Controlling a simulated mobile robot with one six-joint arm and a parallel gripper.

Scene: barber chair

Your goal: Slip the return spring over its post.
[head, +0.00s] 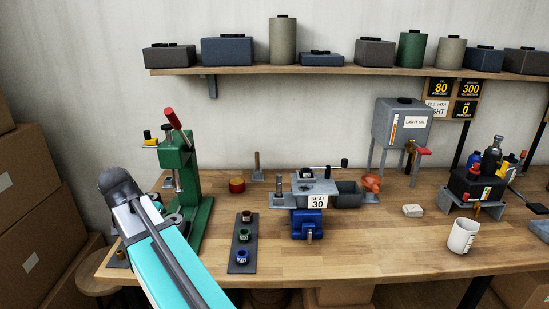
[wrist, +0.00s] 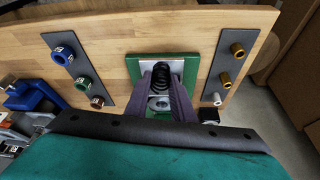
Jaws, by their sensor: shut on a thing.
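A black coil spring (wrist: 161,76) stands between the two grey-purple fingers of my gripper (wrist: 161,82) in the wrist view. The gripper is shut on it. The spring is over a pale plate on a green base (wrist: 133,66). A round grey part with a hole (wrist: 159,103) shows between the fingers, nearer the camera. No post shows clearly under or inside the spring, and I cannot tell whether the spring is around one. In the head view the green press (head: 178,160) with a red-knobbed lever stands at the left; my arm hides the gripper and spring.
A dark strip (head: 243,258) holds three coloured rings. Another strip (wrist: 230,62) holds brass bushings and a pale one, right of the green base. A blue vise (head: 307,225) stands mid-bench with a grey fixture above. A white mug (head: 462,236) stands right; the front middle bench is clear.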

